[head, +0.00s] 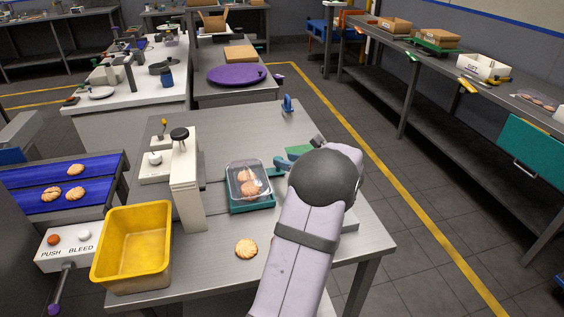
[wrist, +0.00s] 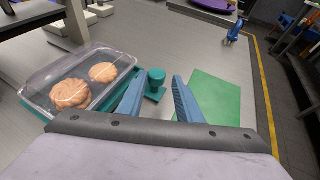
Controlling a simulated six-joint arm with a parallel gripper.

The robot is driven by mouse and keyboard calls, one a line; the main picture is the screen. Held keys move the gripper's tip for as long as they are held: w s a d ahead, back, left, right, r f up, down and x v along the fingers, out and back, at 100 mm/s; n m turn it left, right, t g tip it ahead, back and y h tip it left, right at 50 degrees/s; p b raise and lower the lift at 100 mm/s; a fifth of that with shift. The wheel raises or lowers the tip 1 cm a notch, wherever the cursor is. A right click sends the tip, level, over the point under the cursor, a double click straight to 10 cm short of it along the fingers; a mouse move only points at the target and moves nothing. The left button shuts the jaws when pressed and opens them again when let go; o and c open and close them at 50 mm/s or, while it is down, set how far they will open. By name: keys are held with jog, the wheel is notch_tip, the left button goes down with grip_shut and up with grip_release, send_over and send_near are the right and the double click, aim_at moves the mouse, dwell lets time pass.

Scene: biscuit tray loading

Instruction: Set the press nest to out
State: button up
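The press nest (head: 250,207) is a teal sliding base that carries a clear tray (head: 235,178) with biscuits inside. It stands on the steel table, just right of the white press (head: 187,190). In the wrist view the clear tray (wrist: 38,98) shows two biscuits at left, and a teal knob (wrist: 156,76) on a teal arm stands to its right. My gripper (wrist: 160,95) is open, its two blue fingers apart with the knob seen between and slightly beyond them. I cannot tell whether they touch it. My arm partly hides the gripper (head: 287,164) in the head view.
A yellow bin (head: 133,250) stands at the table's front left, beside a blue conveyor (head: 25,176) with biscuits. A loose biscuit (head: 246,248) lies in front of the nest. A green pad (wrist: 215,97) lies right of the fingers. The table's back is mostly clear.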

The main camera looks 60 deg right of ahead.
jog(key=shift+v, duration=1.4)
